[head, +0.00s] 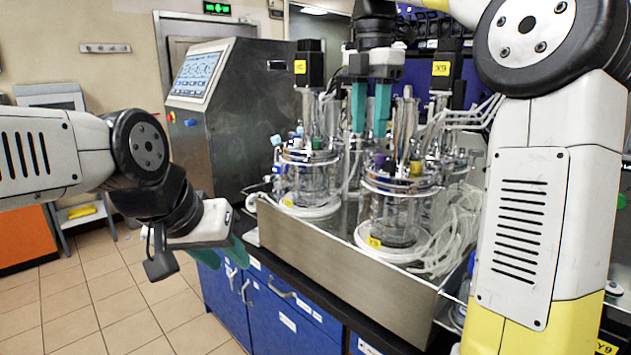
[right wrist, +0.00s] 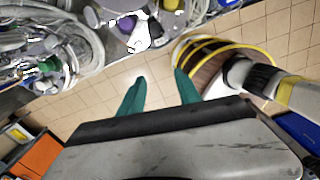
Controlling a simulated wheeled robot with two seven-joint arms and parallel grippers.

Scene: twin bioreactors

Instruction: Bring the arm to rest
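My right gripper (head: 370,110) hangs from the top of the head view, its two teal fingers pointing down above the front glass bioreactor (head: 398,210). The fingers are apart with nothing between them; the right wrist view also shows the right gripper (right wrist: 160,92) empty. My left gripper (head: 224,252) is at the left, low beside the bench's front corner. Its green fingers are partly hidden behind its own body, so its opening is unclear. A second glass bioreactor (head: 308,178) stands to the left of the front one.
A steel tray (head: 330,255) holds the bioreactors and coiled clear tubing on a bench with blue cabinets (head: 262,312). A grey control console (head: 245,105) with a screen stands behind at left. Tiled floor (head: 110,300) is clear at lower left.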

